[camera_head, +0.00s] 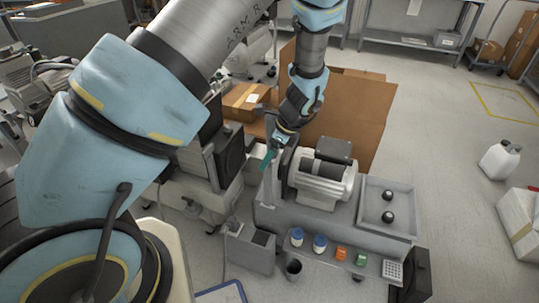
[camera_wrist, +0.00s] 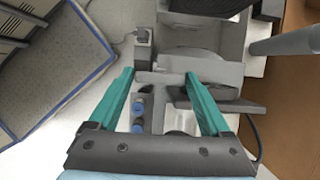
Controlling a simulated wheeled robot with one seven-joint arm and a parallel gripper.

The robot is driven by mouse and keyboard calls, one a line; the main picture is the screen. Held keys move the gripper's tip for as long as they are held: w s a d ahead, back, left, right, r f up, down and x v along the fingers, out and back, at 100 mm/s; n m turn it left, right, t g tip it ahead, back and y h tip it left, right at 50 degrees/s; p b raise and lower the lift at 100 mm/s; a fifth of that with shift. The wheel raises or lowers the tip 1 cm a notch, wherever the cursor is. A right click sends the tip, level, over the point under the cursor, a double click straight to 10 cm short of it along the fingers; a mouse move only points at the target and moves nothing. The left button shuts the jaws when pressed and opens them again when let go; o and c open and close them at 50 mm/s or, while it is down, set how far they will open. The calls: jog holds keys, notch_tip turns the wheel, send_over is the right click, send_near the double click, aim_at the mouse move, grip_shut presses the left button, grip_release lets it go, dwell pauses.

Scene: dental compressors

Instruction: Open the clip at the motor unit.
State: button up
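The motor unit (camera_head: 322,180) is a ribbed pale-grey motor with a dark box on top, mounted on a grey bench (camera_head: 345,228). My gripper (camera_head: 268,160) is at the left end of the motor, above the bench, with teal fingers pointing down. In the wrist view my gripper (camera_wrist: 158,75) has its two fingers wide apart, with nothing held between them. A grey housing (camera_wrist: 195,75) lies beyond and between the fingertips. I cannot clearly make out the clip; it may be small or hidden by the fingers.
Blue-capped bottles (camera_head: 320,243), an orange box (camera_head: 341,253), a green box (camera_head: 361,260) and a white rack (camera_head: 392,270) line the front shelf. A tray (camera_head: 405,187) with two black knobs is at right. Cardboard (camera_head: 345,115) stands behind.

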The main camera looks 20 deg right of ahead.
jog(key=c, duration=1)
jog(key=shift+o, duration=0.2)
jog(key=shift+n+p, duration=0.35)
jog(key=shift+n, duration=0.05)
jog(key=n+g+p, duration=0.1)
jog(key=n, duration=0.2)
jog(key=shift+w+r+y, duration=0.1)
jog(key=shift+y, duration=0.2)
jog(key=n+g+p, duration=0.1)
jog(key=n+g, duration=0.1)
jog(key=n, duration=0.2)
jog(key=shift+w+n+p, duration=0.15)
jog(key=shift+n+p, duration=0.15)
jog(key=shift+p, duration=0.05)
jog(key=n+g, duration=0.1)
jog(key=n, duration=0.3)
jog(key=shift+w+n+g+p, duration=0.1)
jog(key=shift+n+g+p, duration=0.2)
jog(key=shift+g, duration=0.1)
jog(key=n, duration=0.2)
jog(key=n+g+h, duration=0.1)
jog(key=n, duration=0.1)
jog(key=shift+n+g, duration=0.3)
jog(key=shift+n, duration=0.1)
